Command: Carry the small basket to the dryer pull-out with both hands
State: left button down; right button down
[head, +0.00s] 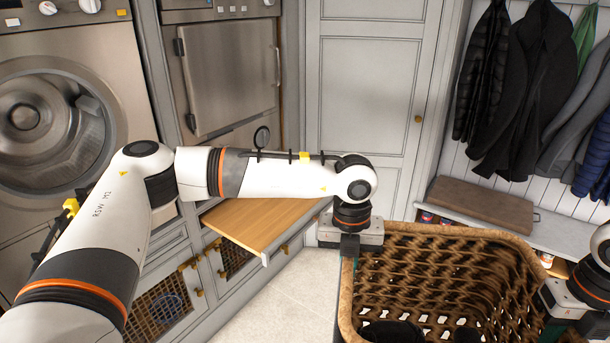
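The small basket (440,235) is brown wicker and fills the lower right of the head view, its front cut off by the frame edge. My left gripper (349,258) is over its left rim, with the rim between its fingers. My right gripper (552,332) is at its right rim; its fingertips are partly hidden. Dark items (392,332) lie inside the basket. The dryer pull-out (262,222) is a flat wooden board, out and bare, left of the basket under the steel dryer (228,72). My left forearm crosses in front of part of it.
A washer (40,118) with a round door stands at the left. Low cabinets with mesh fronts (165,305) sit below. A closed grey door (362,85) is behind. Pale floor (292,310) is clear.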

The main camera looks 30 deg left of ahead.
aim_at(280, 201)
jog(key=i+u, duration=0.2)
jog(key=i, duration=0.4)
jog(key=i+l+u, duration=0.1)
jog(key=i+u, duration=0.15)
jog(key=i, duration=0.3)
jog(key=i+u, duration=0.25)
jog(key=i, duration=0.4)
jog(key=i+u, duration=0.25)
jog(key=i, duration=0.4)
jog(key=i+u, duration=0.25)
jog(key=u, duration=0.2)
jog(key=i+l+u, duration=0.15)
jog(key=u, duration=0.3)
jog(key=i+u, duration=0.1)
jog(key=u, duration=0.2)
